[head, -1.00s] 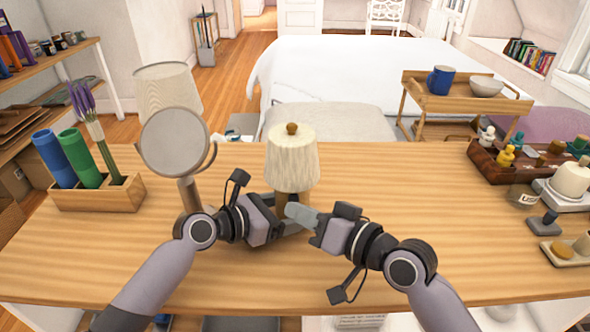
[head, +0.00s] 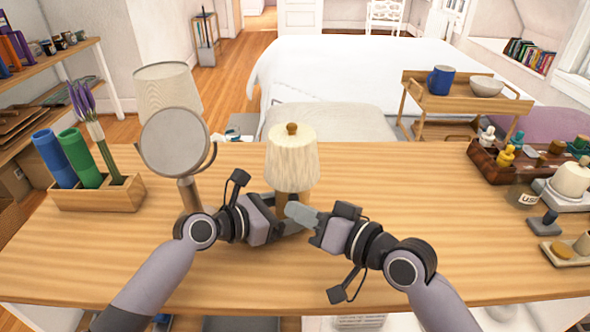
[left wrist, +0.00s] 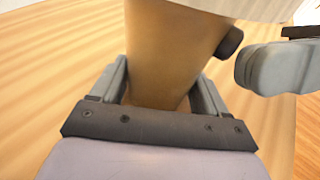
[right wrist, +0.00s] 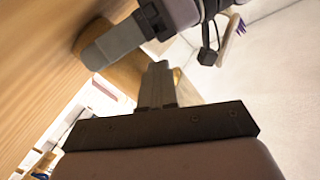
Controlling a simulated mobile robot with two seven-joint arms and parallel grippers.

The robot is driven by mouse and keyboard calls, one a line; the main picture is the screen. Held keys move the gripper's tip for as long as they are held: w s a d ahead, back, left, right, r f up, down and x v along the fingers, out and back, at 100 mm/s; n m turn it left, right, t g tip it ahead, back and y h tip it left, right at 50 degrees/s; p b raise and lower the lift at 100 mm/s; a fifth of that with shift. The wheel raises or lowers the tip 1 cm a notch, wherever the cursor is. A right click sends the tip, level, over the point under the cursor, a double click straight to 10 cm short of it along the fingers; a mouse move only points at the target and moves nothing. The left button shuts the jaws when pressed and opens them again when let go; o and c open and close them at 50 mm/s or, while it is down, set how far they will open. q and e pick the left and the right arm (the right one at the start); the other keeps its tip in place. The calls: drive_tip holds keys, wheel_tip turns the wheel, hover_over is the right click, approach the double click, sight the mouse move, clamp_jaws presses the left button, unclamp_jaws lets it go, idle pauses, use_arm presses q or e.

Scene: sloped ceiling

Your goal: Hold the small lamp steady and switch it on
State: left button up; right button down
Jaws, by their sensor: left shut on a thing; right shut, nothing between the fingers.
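The small lamp (head: 292,160) stands upright on the table, with a cream pleated shade and a wooden knob on top. My left gripper (head: 283,224) is shut on its wooden base, which shows between the fingers in the left wrist view (left wrist: 170,60). A dark round switch knob (left wrist: 230,42) sticks out of the base's right side, under the shade. My right gripper (head: 292,210) is shut and empty, its fingertips close beside the knob; I cannot tell whether they touch. They also show in the left wrist view (left wrist: 243,70). The shade shows no clear glow.
On the wooden table (head: 400,200), a round mirror (head: 174,143) and a box with blue and green rolls (head: 100,192) stand left. A larger lamp (head: 168,90) is behind the mirror. A dark tray of bottles (head: 490,163) is at right. The table between is clear.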

drive_tip(key=shift+s, duration=0.35)
drive_tip(key=shift+s+d, duration=0.15)
drive_tip(key=shift+s, duration=1.35)
drive_tip(key=shift+s+d, duration=0.1)
drive_tip(key=shift+s, duration=1.4)
use_arm(q)
drive_tip(key=o, duration=0.8)
drive_tip(key=shift+s, duration=0.1)
drive_tip(key=v, duration=1.2)
